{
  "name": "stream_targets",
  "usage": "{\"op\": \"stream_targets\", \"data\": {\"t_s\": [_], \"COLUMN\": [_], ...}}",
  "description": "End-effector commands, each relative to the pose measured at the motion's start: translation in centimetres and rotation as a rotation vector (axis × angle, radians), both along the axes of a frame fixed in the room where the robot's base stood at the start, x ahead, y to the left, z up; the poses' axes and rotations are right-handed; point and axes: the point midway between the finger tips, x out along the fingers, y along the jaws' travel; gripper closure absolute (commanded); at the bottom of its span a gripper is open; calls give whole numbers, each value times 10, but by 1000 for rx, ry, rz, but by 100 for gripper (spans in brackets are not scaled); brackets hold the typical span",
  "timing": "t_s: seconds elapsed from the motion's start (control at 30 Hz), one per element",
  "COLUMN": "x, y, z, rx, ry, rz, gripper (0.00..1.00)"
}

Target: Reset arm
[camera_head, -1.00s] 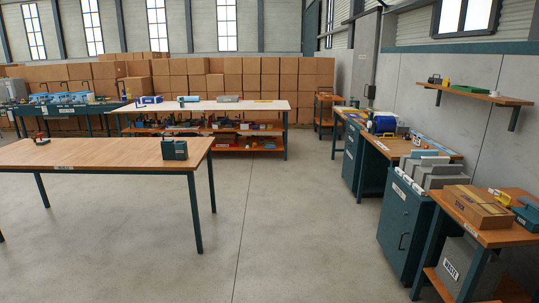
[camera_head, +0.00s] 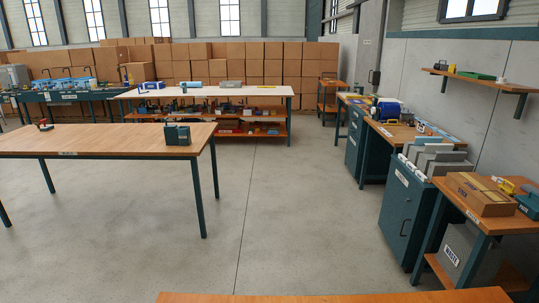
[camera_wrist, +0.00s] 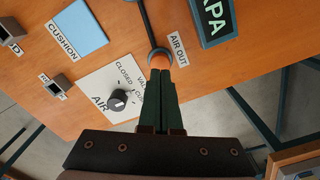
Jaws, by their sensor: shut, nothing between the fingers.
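My gripper (camera_wrist: 160,74) shows in the wrist view. Its two dark green fingers are together with nothing between them. The fingertips overlap an orange round fitting (camera_wrist: 159,58) at the end of a dark tube in the picture; I cannot tell whether they touch it. The air valve plate (camera_wrist: 108,82), with a black knob (camera_wrist: 118,98) and the words CLOSED and AIR, lies left of the fingers on an orange-brown bench top (camera_wrist: 48,97). My arm and gripper do not show in the head view.
In the wrist view a kPa display (camera_wrist: 213,20), an AIR OUT label (camera_wrist: 179,48) and a blue cushion pad (camera_wrist: 80,28) are near the fingers. In the head view a wooden table (camera_head: 90,138) stands left and a cabinet (camera_head: 402,212) right. Floor (camera_head: 290,220) is clear between.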

Motion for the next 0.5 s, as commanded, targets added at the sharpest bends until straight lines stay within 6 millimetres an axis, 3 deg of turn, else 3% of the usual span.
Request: {"op": "stream_targets", "data": {"t_s": [0.13, 0.23, 0.27, 0.37, 0.4, 0.5], "x": [2, 16, 21, 22, 12, -33], "y": [-3, -36, -55, -142, -179, -253], "z": [3, 33, 48, 105, 124, 155], "rx": [1, 9, 12, 27, 35, 61], "ry": [0, 5, 9, 33, 44, 79], "rz": [-12, -141, -212, -539, -686, -1040], "gripper": [100, 100, 100, 100, 100, 100]}}
